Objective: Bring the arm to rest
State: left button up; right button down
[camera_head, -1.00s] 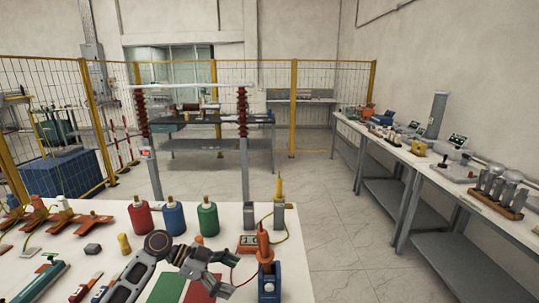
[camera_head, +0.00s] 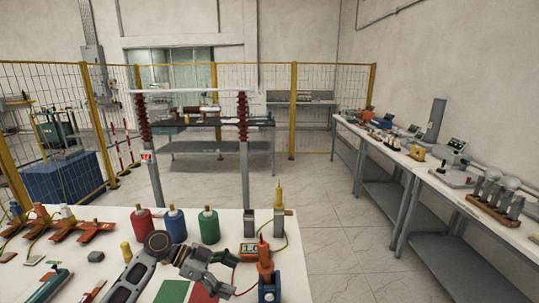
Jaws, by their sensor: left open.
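My left arm comes in from the lower left over the white table (camera_head: 108,214). Its gripper (camera_head: 232,275) is open, with its fingers pointing right, and nothing shows between them. The gripper is just left of an orange-handled probe (camera_head: 264,255) that stands upright in a blue holder (camera_head: 269,289). I cannot tell whether the fingers touch the probe or its red wire. A green pad (camera_head: 171,291) and a red pad (camera_head: 203,294) lie below the gripper. My right gripper is not in view.
Red (camera_head: 143,224), blue (camera_head: 175,224) and green (camera_head: 209,226) spools stand behind the arm. A yellow-tipped probe (camera_head: 278,198) stands at the table's right edge. Orange clamps (camera_head: 92,230) lie at left. A long side bench (camera_head: 425,166) holds instruments. Floor between is clear.

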pick_arm(q)
jog(key=shift+r+p, duration=2.3)
jog(key=shift+r, duration=0.25)
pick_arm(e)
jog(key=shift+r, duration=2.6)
pick_arm(q)
jog(key=shift+r+p, duration=0.5)
jog(key=shift+p, duration=0.05)
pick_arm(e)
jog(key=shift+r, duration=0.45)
